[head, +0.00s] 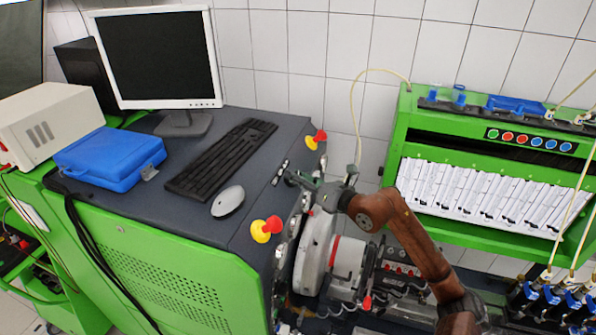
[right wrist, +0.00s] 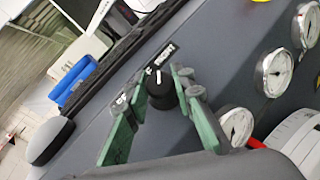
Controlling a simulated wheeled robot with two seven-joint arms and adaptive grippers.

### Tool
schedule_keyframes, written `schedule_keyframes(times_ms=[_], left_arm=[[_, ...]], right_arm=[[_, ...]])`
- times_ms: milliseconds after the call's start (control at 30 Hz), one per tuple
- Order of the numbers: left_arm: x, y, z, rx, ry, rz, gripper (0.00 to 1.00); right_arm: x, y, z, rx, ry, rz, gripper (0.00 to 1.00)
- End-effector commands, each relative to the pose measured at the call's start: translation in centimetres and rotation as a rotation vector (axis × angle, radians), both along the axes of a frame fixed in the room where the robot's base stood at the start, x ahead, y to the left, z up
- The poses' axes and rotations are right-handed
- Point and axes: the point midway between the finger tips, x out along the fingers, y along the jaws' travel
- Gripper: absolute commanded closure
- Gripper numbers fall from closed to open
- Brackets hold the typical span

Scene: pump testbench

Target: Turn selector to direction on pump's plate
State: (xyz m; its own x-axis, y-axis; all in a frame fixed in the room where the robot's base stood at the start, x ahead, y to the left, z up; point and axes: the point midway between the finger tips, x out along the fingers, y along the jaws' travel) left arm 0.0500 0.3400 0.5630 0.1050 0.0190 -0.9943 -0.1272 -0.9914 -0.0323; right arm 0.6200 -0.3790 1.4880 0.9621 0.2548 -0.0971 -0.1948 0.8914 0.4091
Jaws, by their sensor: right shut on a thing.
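The selector (right wrist: 160,92) is a black round knob with a white pointer line, on the grey bench top in the right wrist view. A small black plate with white lettering (right wrist: 163,56) lies just behind it; it looks like "RIGHT" at its upper right end, and the green finger partly covers the other end. The plate also shows in the head view (head: 281,171). My right gripper (right wrist: 157,84) has its green fingers on both sides of the knob and is shut on it. In the head view my right gripper (head: 300,181) hides the knob. My left gripper is not in view.
Pressure gauges (right wrist: 275,71) sit right of the selector in the right wrist view. Red-yellow emergency buttons (head: 266,230) stand along the bench edge. A mouse (head: 228,201), keyboard (head: 221,159), blue case (head: 110,158) and monitor (head: 158,58) occupy the bench. A green rack (head: 480,230) stands at right.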

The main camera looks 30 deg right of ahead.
Motion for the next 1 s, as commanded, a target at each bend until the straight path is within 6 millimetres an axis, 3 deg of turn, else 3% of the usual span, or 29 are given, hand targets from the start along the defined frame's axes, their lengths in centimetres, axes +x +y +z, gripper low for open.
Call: schedule_keyframes(times_ms=[400, 433, 600, 700, 1000], left_arm=[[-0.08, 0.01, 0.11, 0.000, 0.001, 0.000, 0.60], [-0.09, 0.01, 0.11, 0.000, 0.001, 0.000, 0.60], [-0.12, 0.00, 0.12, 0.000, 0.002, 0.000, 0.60], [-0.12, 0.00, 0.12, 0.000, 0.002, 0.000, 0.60], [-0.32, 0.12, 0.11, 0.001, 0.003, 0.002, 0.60]], right_arm=[[0.04, -0.05, -0.09, 0.004, 0.004, -0.006, 1.00], [0.03, -0.05, -0.09, 0.004, 0.004, -0.006, 0.77], [0.02, -0.05, -0.07, 0.004, 0.003, -0.005, 0.65], [0.01, -0.05, -0.06, 0.004, 0.003, -0.005, 0.59], [-0.20, -0.11, -0.03, 0.004, 0.003, -0.005, 0.59]])
